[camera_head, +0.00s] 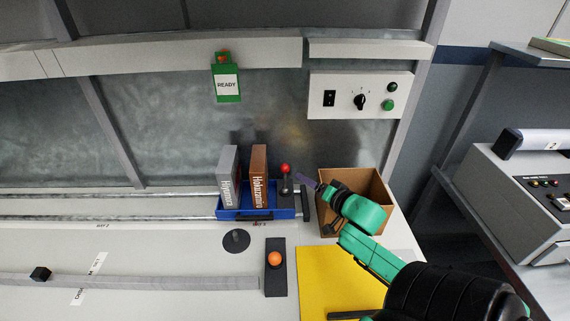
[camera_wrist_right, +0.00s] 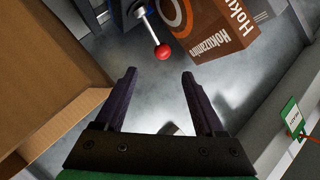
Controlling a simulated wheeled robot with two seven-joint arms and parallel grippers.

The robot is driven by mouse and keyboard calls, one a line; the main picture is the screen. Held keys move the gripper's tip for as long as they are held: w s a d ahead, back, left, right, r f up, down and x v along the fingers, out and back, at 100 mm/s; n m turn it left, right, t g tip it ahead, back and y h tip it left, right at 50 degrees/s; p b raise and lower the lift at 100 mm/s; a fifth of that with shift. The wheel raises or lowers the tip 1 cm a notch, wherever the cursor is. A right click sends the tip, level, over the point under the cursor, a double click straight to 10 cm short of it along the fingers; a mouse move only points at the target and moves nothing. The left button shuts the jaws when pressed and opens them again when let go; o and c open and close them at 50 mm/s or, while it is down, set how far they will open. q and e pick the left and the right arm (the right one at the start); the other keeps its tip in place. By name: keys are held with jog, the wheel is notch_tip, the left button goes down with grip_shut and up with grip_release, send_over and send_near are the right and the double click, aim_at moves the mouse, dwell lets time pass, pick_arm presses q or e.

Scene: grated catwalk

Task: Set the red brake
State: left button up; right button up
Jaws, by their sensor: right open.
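The red brake is a lever with a red ball knob (camera_head: 285,168) on a dark base, beside the right end of the blue tray. It stands roughly upright in the head view. In the right wrist view the red knob (camera_wrist_right: 162,52) shows just beyond the fingertips, between their lines. My right gripper (camera_head: 306,183) is just right of the lever, apart from it. In the right wrist view its two dark fingers (camera_wrist_right: 158,75) are spread with nothing between them. My left gripper is in neither view.
A blue tray (camera_head: 230,214) holds a grey box (camera_head: 228,172) and a brown box (camera_head: 258,175). An open cardboard box (camera_head: 384,190) stands close right of my gripper. An orange-knobbed lever (camera_head: 275,259) and a yellow mat (camera_head: 325,275) lie nearer. A switch panel (camera_head: 345,80) is behind.

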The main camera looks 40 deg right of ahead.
aim_at(288, 169)
jog(key=x, duration=1.2)
jog(key=shift+w+a, duration=0.1)
jog(key=shift+w+f, duration=0.1)
jog(key=shift+w, duration=0.4)
grip_shut()
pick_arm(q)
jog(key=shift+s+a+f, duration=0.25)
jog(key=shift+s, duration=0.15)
